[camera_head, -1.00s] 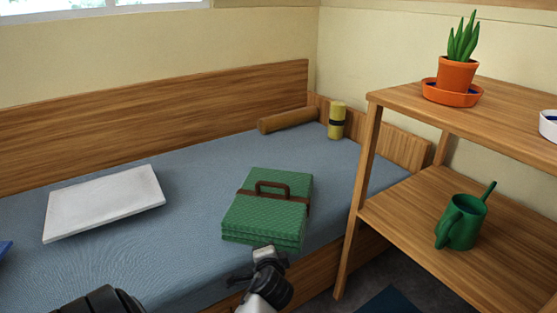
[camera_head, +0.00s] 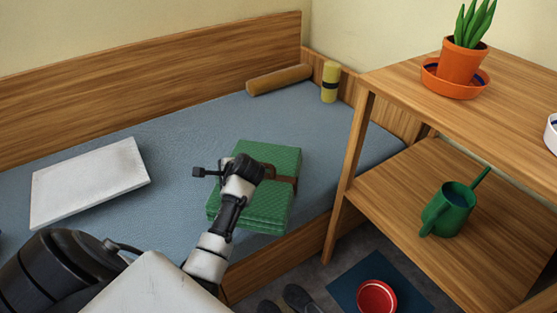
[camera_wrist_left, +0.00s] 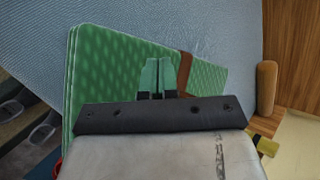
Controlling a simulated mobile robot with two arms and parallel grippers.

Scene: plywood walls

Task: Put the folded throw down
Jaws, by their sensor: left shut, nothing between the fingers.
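The folded throw is green, in stacked layers with a brown strap, and lies flat on the blue bed. It (camera_head: 283,160) shows in the head view, centre, partly covered by my arm. In the left wrist view the throw (camera_wrist_left: 105,65) fills the middle, with part of its brown strap visible. My left gripper (camera_head: 242,170) is over the throw in the head view, hiding the handle. Its fingers (camera_wrist_left: 158,78) are close together in the left wrist view, shut and empty, over the throw's top. I cannot tell whether they touch it. My right gripper is not in view.
A pale flat slab (camera_head: 90,182) lies on the bed at left. A brown bolster (camera_head: 280,80) and a yellow roll (camera_head: 330,82) are at the far end. A wooden shelf (camera_head: 400,178) at right holds a potted plant (camera_head: 462,62) and a green watering can (camera_head: 450,212). A red bowl (camera_head: 376,297) is on the floor.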

